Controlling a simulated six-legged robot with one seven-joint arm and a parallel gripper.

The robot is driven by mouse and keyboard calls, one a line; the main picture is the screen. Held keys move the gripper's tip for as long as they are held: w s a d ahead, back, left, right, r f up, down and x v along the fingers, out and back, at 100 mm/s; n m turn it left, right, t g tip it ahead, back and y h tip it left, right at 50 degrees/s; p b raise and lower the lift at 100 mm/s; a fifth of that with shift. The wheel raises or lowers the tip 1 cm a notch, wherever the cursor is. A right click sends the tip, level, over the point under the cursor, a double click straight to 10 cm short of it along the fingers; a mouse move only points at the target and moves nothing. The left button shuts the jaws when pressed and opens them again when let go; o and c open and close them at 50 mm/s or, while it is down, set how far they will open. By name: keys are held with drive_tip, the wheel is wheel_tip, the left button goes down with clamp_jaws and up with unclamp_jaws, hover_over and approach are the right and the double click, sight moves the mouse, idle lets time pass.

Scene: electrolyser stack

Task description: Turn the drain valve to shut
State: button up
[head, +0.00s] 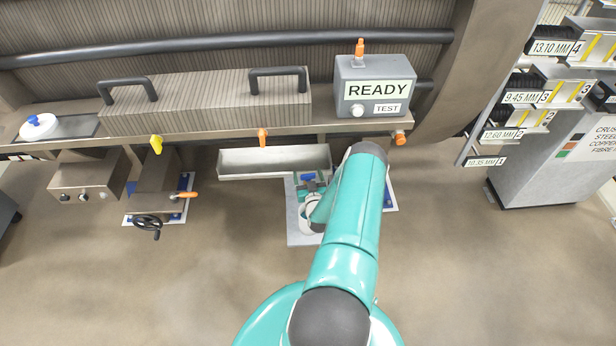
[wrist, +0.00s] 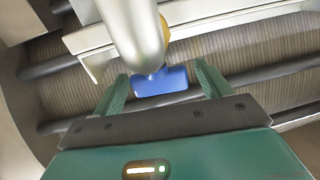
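A blue valve handle (wrist: 160,82) sits at the end of a silvery pipe (wrist: 133,30) in the wrist view. My gripper (wrist: 163,88) is open, with one green finger on each side of the handle and a small gap showing at both sides. In the head view, a small blue part (head: 309,178) shows below the right end of the long metal trough, beside my arm. My arm covers much of this spot, so the fingers are hard to make out there.
The metal trough (head: 245,172) hangs under the bench edge, with an orange lever (head: 262,137) above it. A grey READY box (head: 345,108) stands on the bench. The front floor is clear.

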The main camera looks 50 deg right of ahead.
drive_tip(key=c, duration=0.9)
drive_tip(key=shift+m+g+h, duration=0.8)
drive_tip(key=shift+g+h, duration=0.1)
drive_tip(key=o, duration=1)
drive_tip(key=shift+c, duration=0.2)
